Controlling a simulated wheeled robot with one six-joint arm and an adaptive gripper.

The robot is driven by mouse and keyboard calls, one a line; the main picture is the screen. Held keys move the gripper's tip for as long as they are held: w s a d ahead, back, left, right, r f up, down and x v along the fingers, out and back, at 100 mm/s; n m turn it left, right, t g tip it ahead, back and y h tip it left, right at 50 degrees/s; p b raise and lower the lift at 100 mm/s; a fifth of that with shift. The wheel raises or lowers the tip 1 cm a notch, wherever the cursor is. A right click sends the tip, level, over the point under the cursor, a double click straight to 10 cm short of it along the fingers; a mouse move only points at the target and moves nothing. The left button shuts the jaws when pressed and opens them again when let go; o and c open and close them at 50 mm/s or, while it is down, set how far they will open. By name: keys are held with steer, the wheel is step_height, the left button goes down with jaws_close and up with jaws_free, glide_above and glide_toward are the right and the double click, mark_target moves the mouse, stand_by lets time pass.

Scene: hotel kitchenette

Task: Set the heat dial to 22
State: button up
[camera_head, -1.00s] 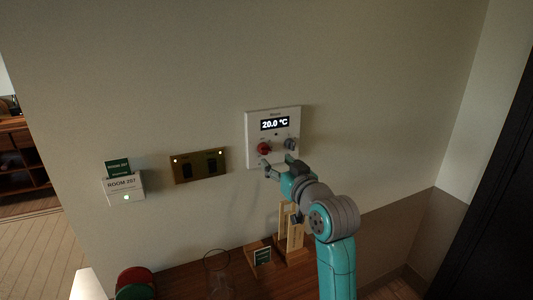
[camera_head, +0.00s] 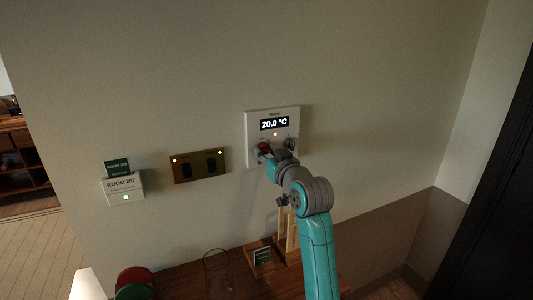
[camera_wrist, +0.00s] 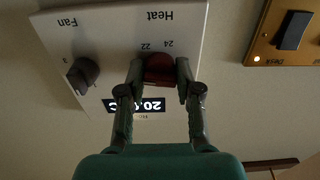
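The white thermostat panel (camera_head: 254,118) is on the wall, and its display (camera_head: 274,123) reads 20.0 °C. The red heat dial (camera_head: 265,147) is at its lower left, partly hidden by my gripper (camera_head: 268,155). In the wrist view, which is upside down, the heat dial (camera_wrist: 160,70) sits between the two fingers of my gripper (camera_wrist: 160,82). The fingers appear to touch it from both sides. The marks 22 and 24 show beside the dial, under the word Heat. The dial's pointer cannot be made out.
The grey fan dial (camera_wrist: 83,74) is beside the heat dial, close to my gripper; it also shows in the head view (camera_head: 290,144). A brass switch plate (camera_head: 198,166) and a room card holder (camera_head: 124,189) are to the left. A wooden counter (camera_head: 190,285) is below.

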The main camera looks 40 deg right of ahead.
jaws_close()
steer(key=m, duration=0.5)
steer(key=shift+m, duration=2.4)
steer(key=o, duration=0.8)
jaws_free()
